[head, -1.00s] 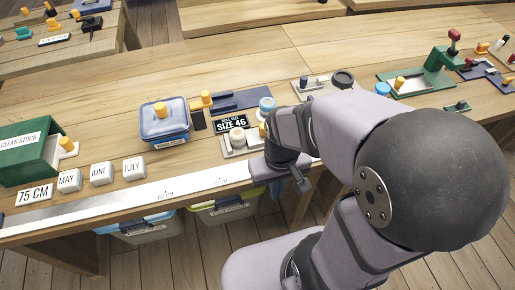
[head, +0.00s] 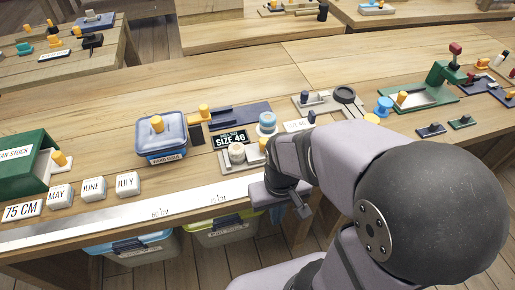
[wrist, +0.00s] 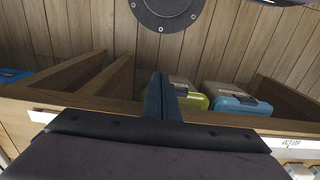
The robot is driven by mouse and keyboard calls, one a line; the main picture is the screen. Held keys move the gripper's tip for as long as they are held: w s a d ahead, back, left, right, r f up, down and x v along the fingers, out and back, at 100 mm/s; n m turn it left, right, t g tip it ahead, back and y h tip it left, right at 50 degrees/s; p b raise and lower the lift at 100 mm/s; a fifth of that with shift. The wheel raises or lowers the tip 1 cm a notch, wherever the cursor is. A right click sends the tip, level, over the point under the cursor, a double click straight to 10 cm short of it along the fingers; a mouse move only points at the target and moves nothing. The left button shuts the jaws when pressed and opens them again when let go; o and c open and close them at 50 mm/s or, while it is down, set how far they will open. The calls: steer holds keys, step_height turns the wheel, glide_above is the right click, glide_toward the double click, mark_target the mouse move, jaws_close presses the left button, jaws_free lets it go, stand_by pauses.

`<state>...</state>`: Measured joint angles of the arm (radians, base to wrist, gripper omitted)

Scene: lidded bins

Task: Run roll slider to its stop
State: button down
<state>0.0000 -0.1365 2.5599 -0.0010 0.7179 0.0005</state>
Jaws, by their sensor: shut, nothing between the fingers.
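A sign (head: 230,138) reading "SIZE 46" stands on the bench. In front of it is a pale grey base (head: 226,167) with a cream roll-shaped piece (head: 237,154), and a yellow knob (head: 263,145) beside my wrist. I cannot tell which part is the slider; my arm hides the base's right side. My gripper is over the bench's front edge, right of the cream piece, its fingertips unclear in the head view. In the wrist view my gripper (wrist: 161,97) has its fingers together and empty, over the bench's front edge and the bins below.
A blue lidded bin (head: 162,138) and a dark blue rail with a yellow knob (head: 204,110) stand to the left. A blue round piece (head: 267,123) stands behind the sign. A long white ruler (head: 120,214) runs along the front edge. Lidded bins (head: 219,230) sit below.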

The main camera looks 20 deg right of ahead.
stand_by(0.4)
steer(key=c, duration=1.7)
jaws_free()
steer(key=shift+r, duration=0.2)
steer(key=shift+o, duration=0.9)
steer(key=shift+r+p, duration=0.4)
steer(key=shift+p, duration=0.2)
step_height(320, 180, up, 12)
steer(key=r+n+p, duration=0.1)
steer(key=n+p, duration=0.1)
steer(key=p, duration=1.5)
glide_above(264, 140)
steer(key=shift+w+f, duration=0.25)
steer(key=shift+w, duration=0.05)
steer(key=shift+s+n, duration=0.3)
steer(key=shift+n, duration=0.2)
